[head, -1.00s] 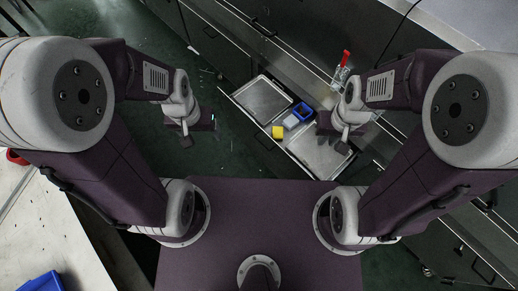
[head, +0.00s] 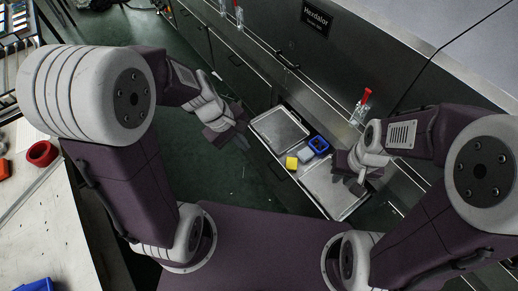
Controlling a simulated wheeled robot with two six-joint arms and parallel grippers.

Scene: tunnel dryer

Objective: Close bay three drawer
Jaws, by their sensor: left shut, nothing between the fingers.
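An open drawer (head: 297,178) stands out from the dark cabinet front at the centre right of the head view. It holds a metal tray (head: 280,131) on the left, a second tray (head: 326,187) on the right, and a yellow block (head: 291,163), a pale block (head: 304,154) and a blue bin (head: 319,145) between them. My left gripper (head: 238,139) is shut and empty, left of the drawer and apart from it in the picture. My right gripper (head: 354,178) is over the drawer's right end and hides part of the right tray; its finger gap is unclear.
Dark cabinets with rails run along the back, with a sign (head: 317,18) above. A red-topped bottle (head: 361,106) stands behind the drawer. A pale table (head: 45,215) with a red ring (head: 42,153) is at the left. Green floor (head: 240,185) is open before the drawer.

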